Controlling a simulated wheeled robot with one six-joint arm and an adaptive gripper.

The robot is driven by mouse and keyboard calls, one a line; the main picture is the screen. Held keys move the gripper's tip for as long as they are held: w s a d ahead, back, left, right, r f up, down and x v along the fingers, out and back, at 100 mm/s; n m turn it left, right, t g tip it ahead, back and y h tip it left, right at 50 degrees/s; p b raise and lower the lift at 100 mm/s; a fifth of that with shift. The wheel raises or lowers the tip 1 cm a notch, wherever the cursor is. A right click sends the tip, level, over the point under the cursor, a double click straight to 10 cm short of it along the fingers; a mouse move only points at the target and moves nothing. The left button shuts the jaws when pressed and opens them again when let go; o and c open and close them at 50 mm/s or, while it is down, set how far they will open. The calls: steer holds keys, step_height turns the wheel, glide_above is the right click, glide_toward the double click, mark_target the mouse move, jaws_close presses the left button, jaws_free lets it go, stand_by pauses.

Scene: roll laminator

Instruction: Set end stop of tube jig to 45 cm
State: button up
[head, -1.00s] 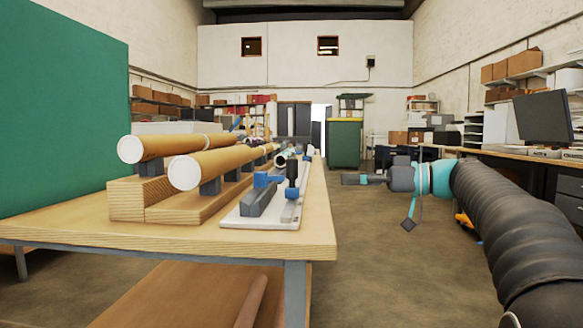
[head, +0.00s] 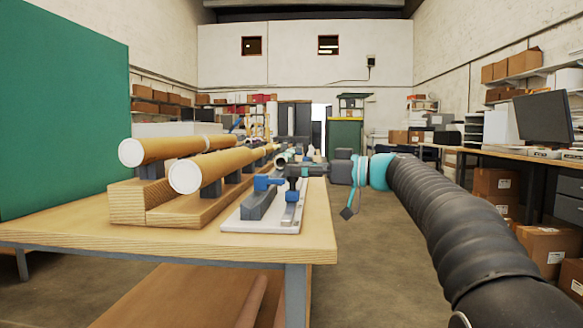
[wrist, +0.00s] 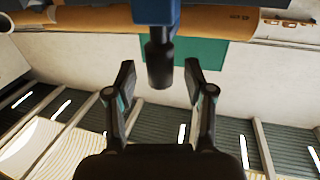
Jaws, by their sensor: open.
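The tube jig has a white base plate (head: 252,226) near the table's front right edge, with a dark grey block and a pale metal rail. Blue parts (head: 263,183) sit on it. In the wrist view a blue block (wrist: 155,12) with a black knob (wrist: 160,62) shows at the top. In the wrist view my gripper (wrist: 160,78) is open, a finger on each side of the knob's end, with visible gaps. Scale markings are not readable.
Cardboard tubes (head: 205,172) with white end caps lie on wooden supports left of the jig. The wooden table (head: 200,242) ends just right of the jig. The floor (head: 375,240) beside it is clear. Boxes (head: 550,250) stand under the right-hand bench.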

steer(key=shift+x, duration=0.9)
